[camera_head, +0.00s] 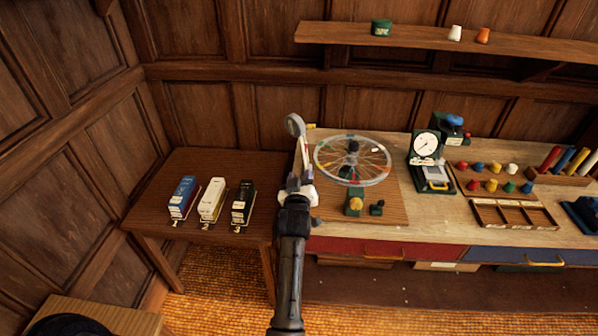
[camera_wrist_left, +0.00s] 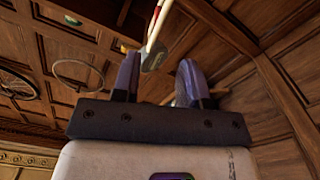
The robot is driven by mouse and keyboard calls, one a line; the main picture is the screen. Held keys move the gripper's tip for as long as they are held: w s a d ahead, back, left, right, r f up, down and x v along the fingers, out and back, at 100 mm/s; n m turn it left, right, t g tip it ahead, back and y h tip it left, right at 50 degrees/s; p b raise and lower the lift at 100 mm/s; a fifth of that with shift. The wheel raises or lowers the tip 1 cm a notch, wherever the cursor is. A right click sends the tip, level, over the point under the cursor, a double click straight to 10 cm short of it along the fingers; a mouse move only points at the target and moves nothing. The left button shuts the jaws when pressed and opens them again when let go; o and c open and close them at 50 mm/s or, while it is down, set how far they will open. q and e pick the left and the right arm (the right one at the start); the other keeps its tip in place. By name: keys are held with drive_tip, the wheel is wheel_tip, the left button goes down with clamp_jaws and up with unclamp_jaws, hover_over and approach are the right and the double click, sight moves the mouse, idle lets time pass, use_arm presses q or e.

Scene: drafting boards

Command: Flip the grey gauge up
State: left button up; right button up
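A grey disc (camera_head: 294,125), which looks like the grey gauge, stands just left of the spoked wheel (camera_head: 352,160). A pale bar runs down from it toward my left gripper (camera_head: 299,180), which partly hides its lower end. In the left wrist view a pale bar with a red stripe (camera_wrist_left: 157,25) comes down to just beyond the fingertips of my left gripper (camera_wrist_left: 157,72). The two fingers are apart with a gap between them. I cannot tell whether they touch the bar. My right gripper is not in view.
A dial device (camera_head: 426,146) and a compartment tray (camera_head: 513,215) stand to the right. Blue, white and black boxes stand on the side table (camera_head: 200,160). A shelf (camera_head: 420,40) runs above.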

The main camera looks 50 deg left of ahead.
use_arm(q)
drive_tip(key=shift+s+d, duration=0.4)
drive_tip(key=shift+d, duration=0.05)
idle(0.5)
